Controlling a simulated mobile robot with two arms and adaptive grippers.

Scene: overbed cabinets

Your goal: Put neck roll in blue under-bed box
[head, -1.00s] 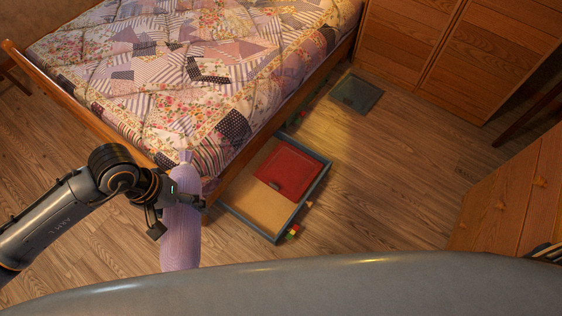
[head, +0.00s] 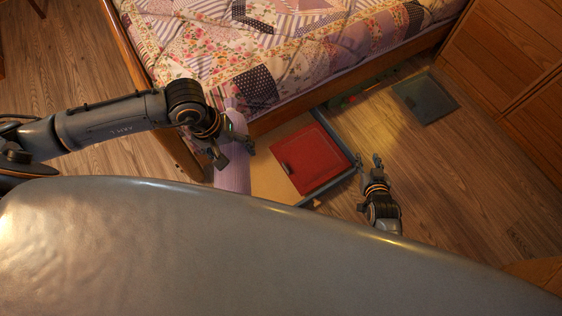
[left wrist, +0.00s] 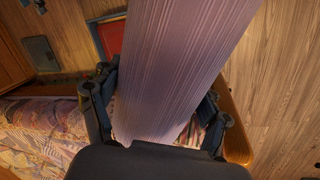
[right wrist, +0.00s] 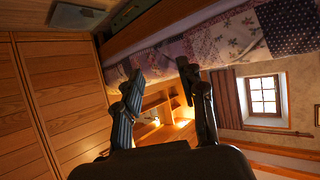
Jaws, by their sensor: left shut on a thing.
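The neck roll (head: 233,178) is a long lavender striped cushion. My left gripper (head: 236,153) is shut on it and holds it roughly upright at the left end of the box; it also fills the middle of the left wrist view (left wrist: 180,60). The blue under-bed box (head: 331,130) has a blue-grey rim and a tan floor, with a flat red panel (head: 312,160) over its right part. The neck roll hides the box's left end. My right gripper (head: 370,160) is open and empty, just right of the box; its spread fingers show in the right wrist view (right wrist: 160,80).
The bed (head: 290,50) with a patchwork quilt stands behind the box, its wooden rail close to the box. A dark grey flat panel (head: 425,97) lies on the floor at right. Wooden cabinets (head: 515,60) stand beyond.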

